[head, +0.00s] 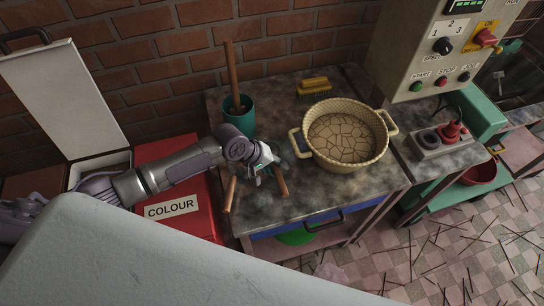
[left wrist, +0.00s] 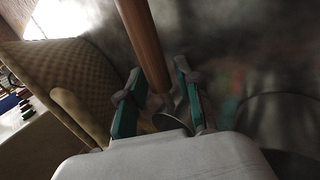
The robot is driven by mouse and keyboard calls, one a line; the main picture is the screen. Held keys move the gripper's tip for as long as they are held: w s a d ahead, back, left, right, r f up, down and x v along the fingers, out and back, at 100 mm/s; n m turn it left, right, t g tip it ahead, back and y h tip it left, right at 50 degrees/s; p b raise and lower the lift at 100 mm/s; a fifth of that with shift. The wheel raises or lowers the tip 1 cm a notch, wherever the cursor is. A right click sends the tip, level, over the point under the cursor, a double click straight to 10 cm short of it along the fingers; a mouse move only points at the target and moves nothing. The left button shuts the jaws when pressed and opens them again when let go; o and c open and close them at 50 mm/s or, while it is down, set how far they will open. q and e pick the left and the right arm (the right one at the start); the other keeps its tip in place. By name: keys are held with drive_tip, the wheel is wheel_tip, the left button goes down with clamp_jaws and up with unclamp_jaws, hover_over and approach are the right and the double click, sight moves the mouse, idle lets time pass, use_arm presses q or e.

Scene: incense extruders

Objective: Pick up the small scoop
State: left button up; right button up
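My left gripper (head: 268,165) reaches over the stone-topped table (head: 330,190) from the left and points down. In the left wrist view its two teal fingers (left wrist: 160,95) are apart, one on each side of a wooden handle with a grey metal part (left wrist: 174,121) at its near end, apparently the small scoop (left wrist: 146,45). I see gaps between handle and fingers. In the head view this handle (head: 281,181) shows just right of the gripper; its metal end is hidden. Another wooden handle (head: 230,194) lies left of the gripper. My right gripper is not in view.
A woven basket (head: 390,122) with a cracked brown filling stands close on the right. A teal pot (head: 239,118) with a wooden stick and a yellow brush (head: 313,86) are behind. A red box (head: 180,215) labelled COLOUR stands left. The table's front is clear.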

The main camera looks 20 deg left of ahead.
use_arm(q)
drive_tip(key=shift+w+f, duration=0.1)
drive_tip(key=shift+c, duration=0.2)
clamp_jaws()
